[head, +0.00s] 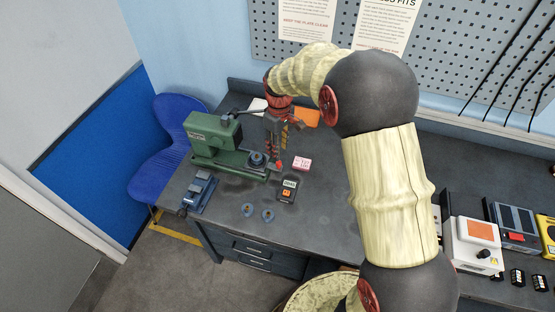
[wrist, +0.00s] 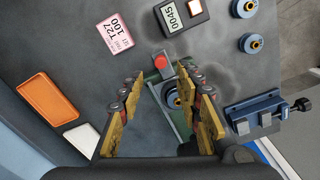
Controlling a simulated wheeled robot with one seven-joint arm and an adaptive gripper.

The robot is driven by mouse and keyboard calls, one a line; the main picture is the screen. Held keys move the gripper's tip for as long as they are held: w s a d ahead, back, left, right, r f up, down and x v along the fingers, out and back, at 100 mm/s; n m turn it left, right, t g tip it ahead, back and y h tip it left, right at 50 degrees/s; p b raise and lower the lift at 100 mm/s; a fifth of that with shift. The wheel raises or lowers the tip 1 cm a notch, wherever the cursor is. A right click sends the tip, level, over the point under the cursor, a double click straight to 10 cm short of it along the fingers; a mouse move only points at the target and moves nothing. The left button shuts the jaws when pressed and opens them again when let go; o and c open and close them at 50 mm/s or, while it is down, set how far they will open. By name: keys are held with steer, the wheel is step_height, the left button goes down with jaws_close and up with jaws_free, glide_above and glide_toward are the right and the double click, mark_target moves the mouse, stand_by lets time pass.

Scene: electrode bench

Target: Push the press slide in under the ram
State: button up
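The green press (head: 215,135) stands at the back left of the bench, its bed reaching right. The slide's dark round holder (head: 257,159) sits on this bed, to the right of the press head. The slide's red knob (head: 279,164) is at the bed's right end. The ram is not clearly visible.
A pink label (head: 302,163), a small meter (head: 287,190) and two blue round parts (head: 258,212) lie right of and in front of the press. A blue vise (head: 199,192) is at the left front edge. An orange tray (head: 307,117) lies behind.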

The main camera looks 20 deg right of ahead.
mark_target(279, 162)
step_height(279, 162, down, 7)
steer(key=shift+f+b, duration=0.1)
steer(key=shift+b, duration=0.4)
steer(key=shift+c, duration=0.5)
steer(key=c, duration=0.8)
jaws_close()
